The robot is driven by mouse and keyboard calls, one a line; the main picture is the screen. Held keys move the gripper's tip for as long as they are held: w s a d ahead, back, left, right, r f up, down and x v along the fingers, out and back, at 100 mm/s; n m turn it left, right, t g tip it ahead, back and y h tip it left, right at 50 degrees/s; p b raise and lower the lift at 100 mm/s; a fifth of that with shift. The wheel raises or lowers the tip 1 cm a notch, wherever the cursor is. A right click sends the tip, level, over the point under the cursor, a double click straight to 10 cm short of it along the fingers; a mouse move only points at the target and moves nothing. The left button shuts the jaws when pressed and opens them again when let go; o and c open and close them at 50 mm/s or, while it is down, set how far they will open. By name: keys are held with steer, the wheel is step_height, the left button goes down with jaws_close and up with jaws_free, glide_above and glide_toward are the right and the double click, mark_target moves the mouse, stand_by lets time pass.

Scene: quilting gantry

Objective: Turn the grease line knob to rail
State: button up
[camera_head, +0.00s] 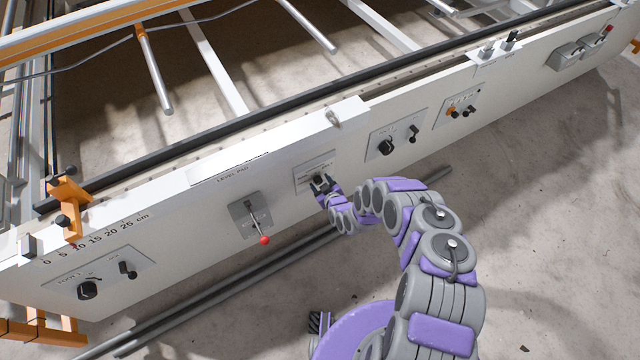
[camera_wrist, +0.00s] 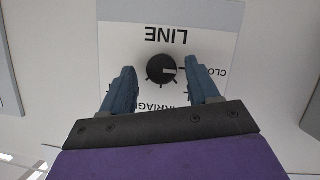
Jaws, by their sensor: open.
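The grease line knob (camera_wrist: 161,69) is round and black, on a white label plate (camera_wrist: 215,18) that appears upside down in the wrist view. Its pale pointer mark faces right, toward lettering beginning "CLO". The word "LINE" shows above the knob, and partly covered lettering like "CARRIAG" below it. No "rail" lettering is readable; the left finger covers part of the plate. My gripper (camera_wrist: 162,76) is open, with one blue finger on each side of the knob and visible gaps between. In the head view my gripper (camera_head: 323,187) is at the panel's middle plate (camera_head: 315,170).
A lever with a red ball (camera_head: 264,240) sits left of my gripper on the long white panel (camera_head: 180,235). A black knob (camera_head: 386,147) is to the right, another (camera_head: 87,290) at far left. Dark rails (camera_head: 230,285) lie on the floor below the panel.

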steer(key=shift+w+a+f, duration=0.15)
steer(key=shift+w+a, duration=0.1)
steer(key=shift+w, duration=0.1)
steer(key=shift+a, duration=0.2)
steer(key=shift+d, duration=0.1)
steer(key=c, duration=1)
steer(key=shift+c, duration=0.2)
